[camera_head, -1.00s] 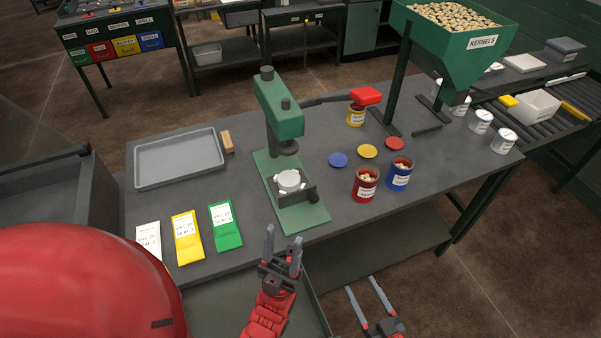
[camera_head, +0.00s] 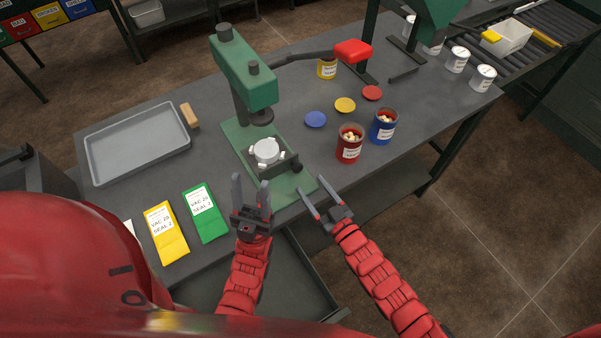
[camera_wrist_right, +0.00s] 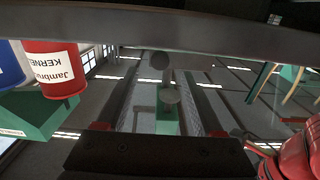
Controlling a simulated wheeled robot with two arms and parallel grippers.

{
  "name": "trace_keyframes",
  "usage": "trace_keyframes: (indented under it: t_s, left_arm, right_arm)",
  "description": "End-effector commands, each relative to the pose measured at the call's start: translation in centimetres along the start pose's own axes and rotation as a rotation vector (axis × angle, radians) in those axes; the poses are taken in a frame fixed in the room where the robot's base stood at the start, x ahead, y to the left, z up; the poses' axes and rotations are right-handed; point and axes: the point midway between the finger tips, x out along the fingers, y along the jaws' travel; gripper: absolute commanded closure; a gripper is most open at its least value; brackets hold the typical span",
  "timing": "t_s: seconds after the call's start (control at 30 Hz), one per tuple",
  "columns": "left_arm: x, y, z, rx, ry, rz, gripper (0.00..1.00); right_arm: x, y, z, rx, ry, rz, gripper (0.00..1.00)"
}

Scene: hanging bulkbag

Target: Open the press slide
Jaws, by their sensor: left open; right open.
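The green press (camera_head: 246,80) stands on the grey table, with a long lever ending in a red handle (camera_head: 352,52). Its slide (camera_head: 268,152), a pale round nest on a dark carrier, sits low on the green base plate (camera_head: 292,186), with a dark knob (camera_head: 296,167) at its right front. My left gripper (camera_head: 251,188) is open and empty, in front of the base plate's left side. My right gripper (camera_head: 316,193) is open and empty, near the base plate's front right corner. The right wrist view looks upward between the open fingers, and the slide cannot be made out there.
A red can (camera_head: 350,145) and a blue can (camera_head: 383,127) stand right of the press. Blue (camera_head: 316,119), yellow (camera_head: 345,105) and red (camera_head: 372,93) lids lie behind them. A grey tray (camera_head: 137,142) and yellow and green (camera_head: 204,212) cards are on the left.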

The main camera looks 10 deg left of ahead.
Motion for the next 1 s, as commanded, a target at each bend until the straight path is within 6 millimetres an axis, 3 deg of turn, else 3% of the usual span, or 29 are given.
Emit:
trace_keyframes:
  t_s: [0.1,0.3,0.7,0.77,1.0]
  left_arm:
    - [-0.6,0.0,0.1,0.0,0.0,0.0,0.5]
    - [-1.1,0.1,0.2,0.0,0.0,0.0,0.5]
    - [-1.2,0.1,0.2,0.0,0.0,0.0,0.5]
    - [-1.2,0.1,0.2,0.0,0.0,0.0,0.5]
    - [-1.2,0.1,0.2,0.0,0.0,0.0,0.5]
  right_arm:
    - [2.7,-0.1,0.0,0.0,0.005,-0.002,0.31]
    - [5.6,-0.1,0.0,0.0,0.002,-0.002,0.31]
    - [6.5,0.0,-0.1,0.001,0.0,0.0,0.31]
    - [6.5,0.0,-0.1,0.0,0.0,0.0,0.38]
    - [6.5,0.0,0.0,0.0,0.0,0.0,0.81]
